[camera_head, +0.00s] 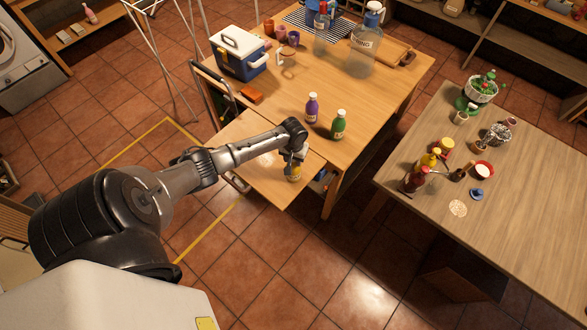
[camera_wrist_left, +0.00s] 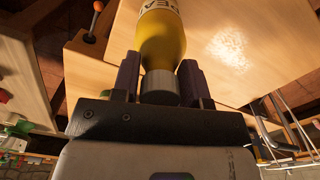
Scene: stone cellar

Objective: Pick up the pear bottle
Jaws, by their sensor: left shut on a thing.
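The pear bottle (camera_head: 294,173) is yellow and shows just under my left gripper (camera_head: 296,155) in the head view, mostly covered by it. In the left wrist view the pear bottle (camera_wrist_left: 161,38) has a yellow body, a grey cap and a pale label with part of its lettering visible. My left gripper (camera_wrist_left: 160,75) is shut on it at the cap, one finger on each side. The bottle is over the lower wooden leaf (camera_head: 240,133) at the table's front. I cannot tell whether its base touches the wood. My right gripper is not in view.
A purple bottle (camera_head: 312,108) and a green bottle (camera_head: 338,125) stand on the main table (camera_head: 280,115) behind the gripper. A cooler (camera_head: 238,54) and a large glass jar (camera_head: 365,45) stand further back. A second table (camera_head: 520,210) on the right holds several bottles and small items.

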